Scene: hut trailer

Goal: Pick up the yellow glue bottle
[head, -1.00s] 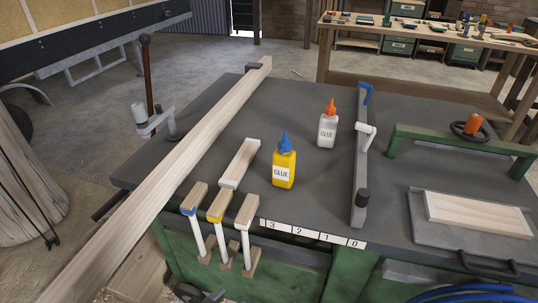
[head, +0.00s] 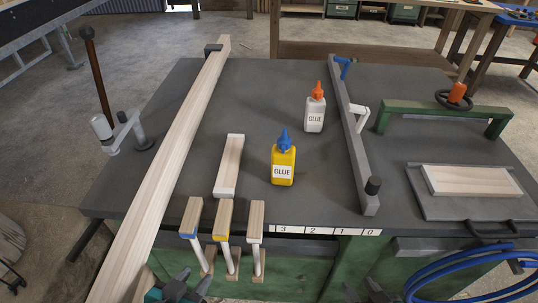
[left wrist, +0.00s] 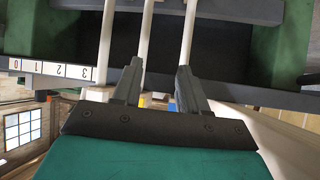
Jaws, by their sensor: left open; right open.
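The yellow glue bottle (head: 283,165) with a blue cap stands upright on the dark bench top, near the middle of the head view. A white glue bottle (head: 315,112) with an orange cap stands behind it to the right. My left gripper (head: 182,284) is at the bottom of the head view, in front of the bench and well short of the bottle. My right gripper (head: 370,290) is at the bottom edge, only partly visible, open and away from the bottle.
A long wooden beam (head: 175,155) crosses the bench at the left. A short wood block (head: 229,165) lies left of the bottle.

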